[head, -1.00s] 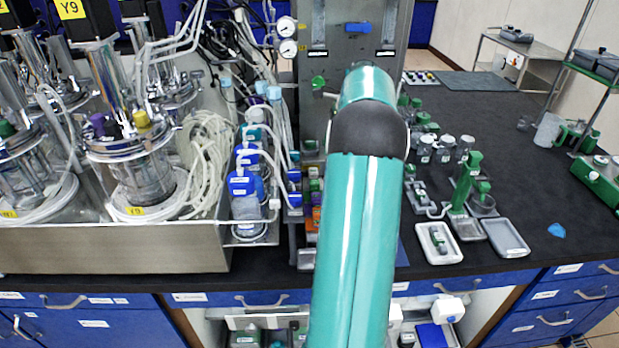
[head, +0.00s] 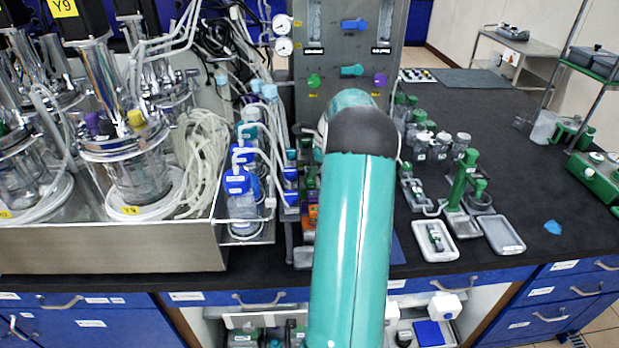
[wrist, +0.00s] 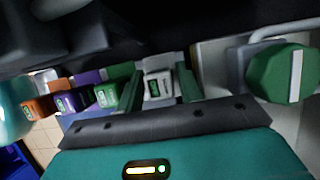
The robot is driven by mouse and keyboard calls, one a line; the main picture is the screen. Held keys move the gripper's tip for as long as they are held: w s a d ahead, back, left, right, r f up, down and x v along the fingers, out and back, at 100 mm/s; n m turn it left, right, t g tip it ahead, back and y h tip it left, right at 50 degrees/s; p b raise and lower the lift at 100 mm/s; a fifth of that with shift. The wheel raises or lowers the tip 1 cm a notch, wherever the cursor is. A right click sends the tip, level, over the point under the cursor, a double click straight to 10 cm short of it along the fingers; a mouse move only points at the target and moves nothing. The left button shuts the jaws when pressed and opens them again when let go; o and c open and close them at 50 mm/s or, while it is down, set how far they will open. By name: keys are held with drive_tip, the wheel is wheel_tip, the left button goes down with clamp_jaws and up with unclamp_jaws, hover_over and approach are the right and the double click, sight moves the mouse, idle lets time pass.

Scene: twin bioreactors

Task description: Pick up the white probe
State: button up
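The white probe (wrist: 158,86), with a small dark display, shows in the wrist view between the two green fingers of my gripper (wrist: 160,92). The fingers stand on either side of it, with narrow gaps visible, so my gripper looks open around it. I cannot tell how deep the probe sits between them. In the head view my own teal arm hides my gripper and the white probe.
Left of the white probe in the wrist view are a green probe (wrist: 108,95), a purple probe (wrist: 74,101) and an orange probe (wrist: 40,108). A large green object (wrist: 283,73) is at right. The head view shows bioreactor vessels (head: 137,165) at left.

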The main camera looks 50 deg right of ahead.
drive_tip(key=shift+c, duration=0.3)
clamp_jaws()
